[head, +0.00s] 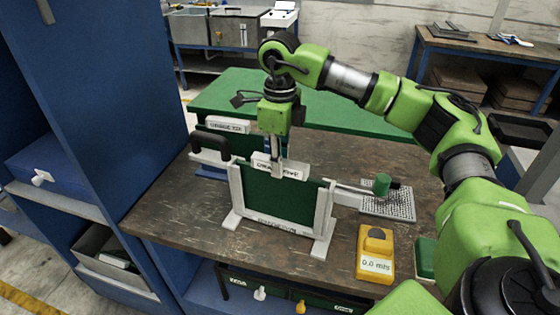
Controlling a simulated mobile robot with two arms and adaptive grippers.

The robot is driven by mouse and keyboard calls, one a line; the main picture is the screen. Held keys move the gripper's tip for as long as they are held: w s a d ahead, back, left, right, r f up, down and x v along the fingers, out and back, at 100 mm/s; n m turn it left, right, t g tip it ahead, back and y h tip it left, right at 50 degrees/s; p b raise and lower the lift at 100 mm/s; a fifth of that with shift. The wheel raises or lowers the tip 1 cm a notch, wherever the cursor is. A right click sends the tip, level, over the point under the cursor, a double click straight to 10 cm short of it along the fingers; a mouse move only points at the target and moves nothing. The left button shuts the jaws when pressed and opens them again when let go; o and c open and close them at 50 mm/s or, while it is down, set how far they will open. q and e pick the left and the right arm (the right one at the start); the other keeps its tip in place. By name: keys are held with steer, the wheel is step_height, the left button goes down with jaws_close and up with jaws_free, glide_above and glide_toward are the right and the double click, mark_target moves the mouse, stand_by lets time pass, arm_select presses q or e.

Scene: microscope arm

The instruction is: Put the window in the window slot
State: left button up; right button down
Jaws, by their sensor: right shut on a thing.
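A dark green panel, which I take to be the window (278,199), stands upright between two white posts of a footed stand, which looks like the window slot (321,226). A white labelled strip (293,170) is at the panel's top edge. My right gripper (277,168) points down from above and is shut at this strip, its fingers partly covering it. The panel looks roughly level, with its lower edge close to the stand's labelled bottom bar (277,224). I cannot tell whether it is fully seated. My left gripper is not in view.
A black handle (209,142) and a labelled white block (228,125) are behind left. A perforated plate (388,203) with a green cylinder (382,184) and a yellow meter (375,252) stand to the right. A blue cabinet (115,100) borders the left. The table's front left is clear.

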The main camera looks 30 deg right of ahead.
steer(key=c, duration=1.8)
jaws_free()
steer(key=shift+f, duration=0.1)
steer(key=shift+c, duration=0.2)
steer(key=shift+r, duration=0.5)
step_height(320, 180, up, 11)
steer(key=shift+r, duration=0.2)
